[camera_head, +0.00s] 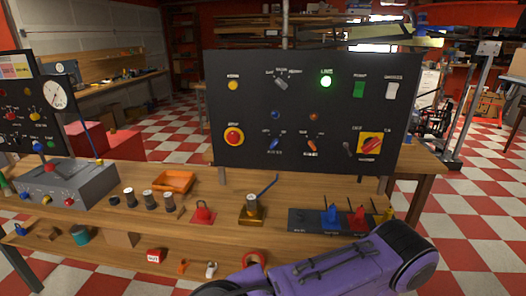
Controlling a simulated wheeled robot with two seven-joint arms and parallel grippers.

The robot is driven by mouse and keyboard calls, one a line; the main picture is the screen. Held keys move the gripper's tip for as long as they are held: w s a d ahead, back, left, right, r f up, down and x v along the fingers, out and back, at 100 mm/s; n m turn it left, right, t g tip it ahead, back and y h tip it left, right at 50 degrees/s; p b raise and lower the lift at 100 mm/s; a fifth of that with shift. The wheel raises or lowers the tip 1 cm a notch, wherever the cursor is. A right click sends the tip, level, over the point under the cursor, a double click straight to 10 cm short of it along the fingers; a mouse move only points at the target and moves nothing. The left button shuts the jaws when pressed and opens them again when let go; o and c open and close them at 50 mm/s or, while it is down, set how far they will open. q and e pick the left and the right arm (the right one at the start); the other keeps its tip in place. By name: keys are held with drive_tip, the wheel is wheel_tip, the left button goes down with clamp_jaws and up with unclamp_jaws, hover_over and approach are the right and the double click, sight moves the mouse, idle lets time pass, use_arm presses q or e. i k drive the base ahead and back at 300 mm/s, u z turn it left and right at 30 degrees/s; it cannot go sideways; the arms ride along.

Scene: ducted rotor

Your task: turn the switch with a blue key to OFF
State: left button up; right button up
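A black upright control panel (220,90) stands at the back of the wooden bench. On its lower middle, a small switch with a blue key (274,141) sits left of a similar one with a red-orange key (311,143). The blue key looks tilted; its small labels are too blurred to read, so I cannot tell its setting. A purple and black arm link of mine crosses the bottom right, well below the panel. Neither of my grippers shows.
The panel also carries a lit green lamp (326,81), a red push button (234,137) and a red-yellow rotary switch (370,145). On the bench are a dark base with blue and red handles (300,219), a gold part with a lever (251,214) and an orange tray (174,181).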

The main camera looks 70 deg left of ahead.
sight(275, 140)
drive_tip(key=k, duration=0.35)
drive_tip(key=u, duration=0.9)
